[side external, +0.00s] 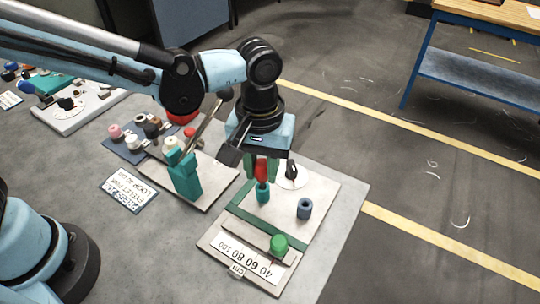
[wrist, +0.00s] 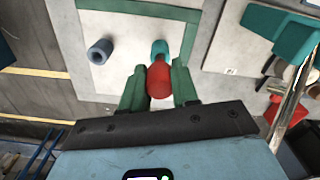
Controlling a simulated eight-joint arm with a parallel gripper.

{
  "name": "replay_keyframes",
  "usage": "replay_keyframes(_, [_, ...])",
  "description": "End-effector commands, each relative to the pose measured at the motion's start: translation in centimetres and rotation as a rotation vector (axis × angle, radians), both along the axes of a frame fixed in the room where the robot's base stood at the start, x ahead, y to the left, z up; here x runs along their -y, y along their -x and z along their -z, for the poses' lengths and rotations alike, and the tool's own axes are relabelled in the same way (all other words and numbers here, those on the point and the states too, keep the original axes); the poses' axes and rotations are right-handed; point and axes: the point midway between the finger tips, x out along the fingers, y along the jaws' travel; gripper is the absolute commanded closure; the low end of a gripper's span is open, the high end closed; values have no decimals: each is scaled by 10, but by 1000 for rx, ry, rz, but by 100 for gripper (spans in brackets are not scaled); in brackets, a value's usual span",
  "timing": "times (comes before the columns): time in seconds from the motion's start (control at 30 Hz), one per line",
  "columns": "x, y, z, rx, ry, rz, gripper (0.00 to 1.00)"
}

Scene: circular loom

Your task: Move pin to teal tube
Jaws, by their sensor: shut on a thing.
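My gripper (side external: 262,168), with green fingers, is shut on the red pin (side external: 261,173). In the wrist view, the red pin (wrist: 160,83) sits between both fingers. The teal tube (side external: 263,194) stands upright on the pale board, directly below the pin in the side view. It also shows just beyond the pin's end in the wrist view (wrist: 159,47). The pin's lower end meets the tube's top in the side view; I cannot tell whether it is inside. The pin's lower tip is hidden.
A blue-grey tube (side external: 304,208) stands to the right on the same board. A white disc with a black knob (side external: 292,172) is behind. A teal block (side external: 185,178) stands left.

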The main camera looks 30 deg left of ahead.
Motion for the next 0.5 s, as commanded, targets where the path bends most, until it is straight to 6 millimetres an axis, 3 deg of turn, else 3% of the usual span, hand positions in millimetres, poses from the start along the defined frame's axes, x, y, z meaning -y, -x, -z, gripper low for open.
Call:
replay_keyframes(0.4, [0, 0, 19, 0, 0, 0, 100])
replay_keyframes(0.43, [0, 0, 18, 0, 0, 0, 66])
replay_keyframes(0.5, [0, 0, 18, 0, 0, 0, 55])
